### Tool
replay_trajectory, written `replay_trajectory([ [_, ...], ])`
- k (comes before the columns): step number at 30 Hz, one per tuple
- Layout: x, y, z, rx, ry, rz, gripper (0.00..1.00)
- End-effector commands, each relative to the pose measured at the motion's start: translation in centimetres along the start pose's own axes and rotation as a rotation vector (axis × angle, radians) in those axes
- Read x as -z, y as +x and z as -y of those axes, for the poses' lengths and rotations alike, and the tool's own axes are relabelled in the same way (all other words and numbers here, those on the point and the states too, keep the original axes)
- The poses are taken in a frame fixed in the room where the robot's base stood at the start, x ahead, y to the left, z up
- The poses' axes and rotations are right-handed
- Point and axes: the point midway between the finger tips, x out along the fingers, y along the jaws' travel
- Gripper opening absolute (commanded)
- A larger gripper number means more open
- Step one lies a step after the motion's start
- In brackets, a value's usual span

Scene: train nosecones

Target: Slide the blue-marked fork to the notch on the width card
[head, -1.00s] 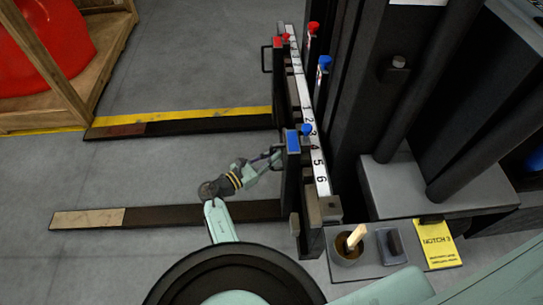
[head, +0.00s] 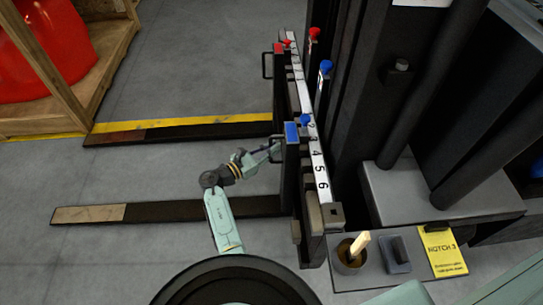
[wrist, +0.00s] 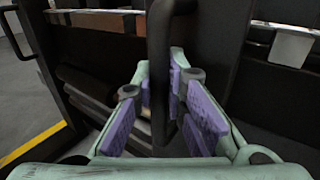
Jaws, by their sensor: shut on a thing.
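The blue-marked fork (head: 175,211) is the nearer dark tine with a pale tip. Its upright carries a blue plate (head: 292,131) and a blue knob (head: 304,119), which appears beside the 2 on the white number strip (head: 319,169). My gripper (head: 275,151) is at the fork's black handle. In the wrist view its purple-padded fingers (wrist: 163,92) are shut around the upright handle bar (wrist: 159,55). The yellow width card (head: 442,250) reads NOTCH 3. The exact notch under the knob is hard to tell.
The red-marked fork (head: 190,127) lies farther away, beside a yellow floor line, with a red plate (head: 279,48). A wooden crate (head: 100,80) holding something red stands at the left. A cup (head: 349,255) stands near the card. Floor between the tines is clear.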

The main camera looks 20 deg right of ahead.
Motion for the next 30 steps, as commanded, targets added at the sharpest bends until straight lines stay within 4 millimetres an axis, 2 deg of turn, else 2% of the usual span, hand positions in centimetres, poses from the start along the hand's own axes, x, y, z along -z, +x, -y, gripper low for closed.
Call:
replay_trajectory([
  [6, -0.1, 0.0, 0.0, -0.001, 0.001, 0.000, 0.00],
  [7, -0.1, 0.0, 0.0, 0.000, 0.000, 0.000, 0.13],
  [16, 0.0, 0.0, 0.1, 0.000, 0.000, 0.000, 0.33],
  [25, 0.0, -0.2, 0.1, 0.000, 0.000, 0.000, 0.33],
  [30, 0.0, -1.9, 0.0, -0.003, -0.001, 0.000, 0.33],
])
